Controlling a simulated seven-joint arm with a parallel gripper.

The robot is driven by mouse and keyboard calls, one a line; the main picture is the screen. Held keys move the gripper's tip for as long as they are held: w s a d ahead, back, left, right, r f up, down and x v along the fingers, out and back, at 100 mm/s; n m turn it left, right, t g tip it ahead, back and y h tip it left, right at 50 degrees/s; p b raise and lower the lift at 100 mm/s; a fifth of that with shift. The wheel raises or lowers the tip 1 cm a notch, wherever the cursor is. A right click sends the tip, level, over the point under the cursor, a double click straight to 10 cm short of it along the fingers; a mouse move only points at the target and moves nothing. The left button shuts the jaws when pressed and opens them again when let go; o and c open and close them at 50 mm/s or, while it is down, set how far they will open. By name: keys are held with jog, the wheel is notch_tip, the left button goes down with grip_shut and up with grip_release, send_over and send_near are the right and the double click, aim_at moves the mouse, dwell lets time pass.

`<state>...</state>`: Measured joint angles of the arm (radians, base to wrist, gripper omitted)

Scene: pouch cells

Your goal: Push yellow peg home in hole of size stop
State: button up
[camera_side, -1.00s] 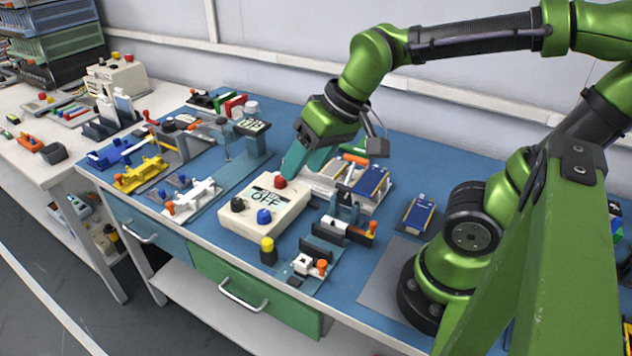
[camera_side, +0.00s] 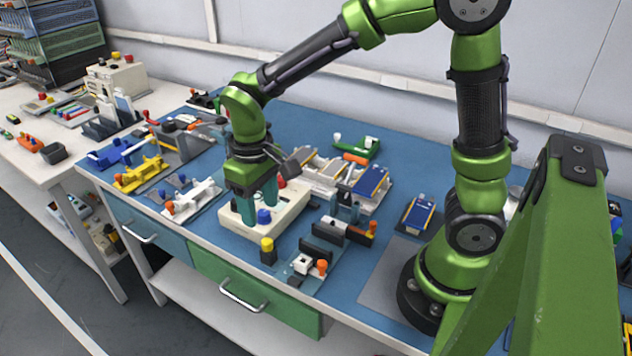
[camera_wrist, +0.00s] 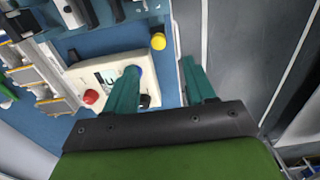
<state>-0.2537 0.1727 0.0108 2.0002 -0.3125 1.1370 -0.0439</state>
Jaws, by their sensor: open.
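The yellow peg (camera_side: 267,244) stands upright in a small dark block (camera_side: 268,257) near the table's front edge, with its yellow head above the block. In the wrist view the yellow peg (camera_wrist: 158,41) shows as a round yellow top just beyond the fingertips, between their lines. The hole is hidden, and I cannot tell how deep the peg sits. My gripper (camera_side: 259,214) points down, open and empty, above the white control box, behind and slightly left of the peg. Its teal fingers also show apart in the wrist view (camera_wrist: 158,65).
The white control box (camera_side: 290,214) with red, blue and black knobs lies beneath my fingers. A fixture with an orange knob (camera_side: 321,267) stands right of the peg. A white clamp (camera_side: 194,200) stands at the left. Bare blue mat lies left of the peg.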

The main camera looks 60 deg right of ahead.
aim_at(267, 240)
notch_tip(267, 240, down, 4)
jog(key=shift+r, duration=0.25)
jog(key=shift+s+f, duration=0.15)
jog(key=shift+f, duration=1.25)
jog(key=shift+s+f, duration=0.1)
jog(key=shift+f, duration=1.25)
jog(key=shift+c, duration=0.3)
grip_shut()
